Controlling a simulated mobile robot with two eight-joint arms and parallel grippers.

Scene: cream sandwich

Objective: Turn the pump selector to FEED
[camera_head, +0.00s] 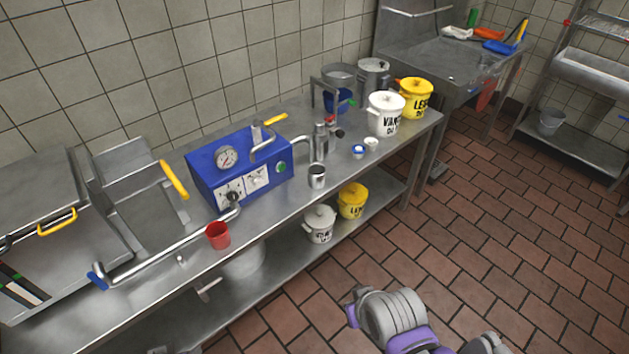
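The blue pump box (205,168) stands on the steel table against the tiled wall. A dark knob (232,197) sits on the lower left label plate and looks like the selector. The lettering is too small to read, so I cannot tell its setting. A grey and purple part of my own body shows at the bottom, apart from the table. Neither of my grippers is in view.
On the steel table (300,205), a red cup (218,235) and a metal cup (317,176) stand before the pump. A long pipe (165,253) runs along the front left. White (386,113) and yellow (415,97) pots stand at the right end. The tiled floor in front is open.

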